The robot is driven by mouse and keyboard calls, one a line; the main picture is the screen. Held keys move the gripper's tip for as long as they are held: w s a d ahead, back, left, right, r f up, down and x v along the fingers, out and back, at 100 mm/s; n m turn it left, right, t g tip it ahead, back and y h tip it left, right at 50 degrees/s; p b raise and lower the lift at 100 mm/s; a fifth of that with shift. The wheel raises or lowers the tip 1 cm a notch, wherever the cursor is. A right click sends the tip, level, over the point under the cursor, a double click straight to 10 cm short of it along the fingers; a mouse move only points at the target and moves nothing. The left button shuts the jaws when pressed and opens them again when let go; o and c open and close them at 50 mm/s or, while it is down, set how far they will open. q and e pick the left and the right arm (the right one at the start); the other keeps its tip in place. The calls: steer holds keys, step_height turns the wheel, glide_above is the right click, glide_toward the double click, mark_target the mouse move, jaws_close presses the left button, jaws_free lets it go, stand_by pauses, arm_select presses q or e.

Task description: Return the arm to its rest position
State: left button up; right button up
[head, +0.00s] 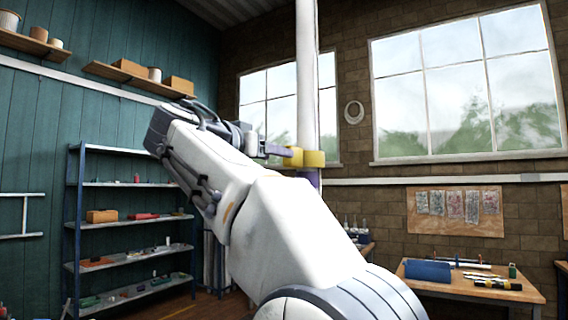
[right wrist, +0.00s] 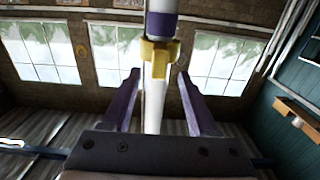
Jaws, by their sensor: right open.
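A white vertical mast (head: 307,70) stands ahead of me, with a yellow flange (head: 314,158) around it and a purple band (head: 311,178) just below. In the right wrist view, where the picture is upside down, the yellow flange (right wrist: 161,52) sits just beyond my fingertips. My right gripper (right wrist: 158,80) is open, its two purple fingers on either side of the white mast (right wrist: 153,118), with gaps on both sides. In the head view my right gripper (head: 284,152) is left of the flange; I cannot tell whether it touches. My left gripper is out of view.
A blue shelf rack (head: 125,184) with small parts stands at the left wall. A workbench (head: 470,290) with tools is at the right. Wall shelves (head: 135,80) hang at upper left. Windows (head: 465,85) fill the back wall. Open air surrounds the raised arm.

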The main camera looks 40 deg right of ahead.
steer(key=shift+v, duration=1.1)
steer(key=w+a+f+n+t+y, duration=0.1)
steer(key=w+a+f+n+y, duration=0.25)
steer(key=f, duration=0.25)
steer(key=w+a+f+n+t+y, duration=0.1)
steer(key=w+a+f+n+y, duration=0.1)
steer(key=a+f+n, duration=0.25)
steer(key=s+a+f+n+g+y+p, duration=0.1)
steer(key=a+f+n+y, duration=0.2)
steer(key=a+f, duration=0.35)
steer(key=s+a+f+n+y+p, duration=0.1)
steer(key=s+a+f+n+y, duration=0.15)
steer(key=f, duration=0.75)
steer(key=s+a+f+n+g+y, duration=0.3)
steer(key=s+a+f+g, duration=0.1)
steer(key=s+f, duration=0.8)
steer(key=s+a+f+n+g+y+p, duration=0.1)
steer(key=s+a+f+n+g+y, duration=0.2)
steer(key=s+f, duration=0.9)
steer(key=s+a+n+g, duration=0.1)
steer(key=a, duration=0.2)
steer(key=shift+s+f+y, duration=0.2)
steer(key=shift+f+y, duration=0.05)
steer(key=shift+y, duration=0.05)
steer(key=shift+a, duration=0.1)
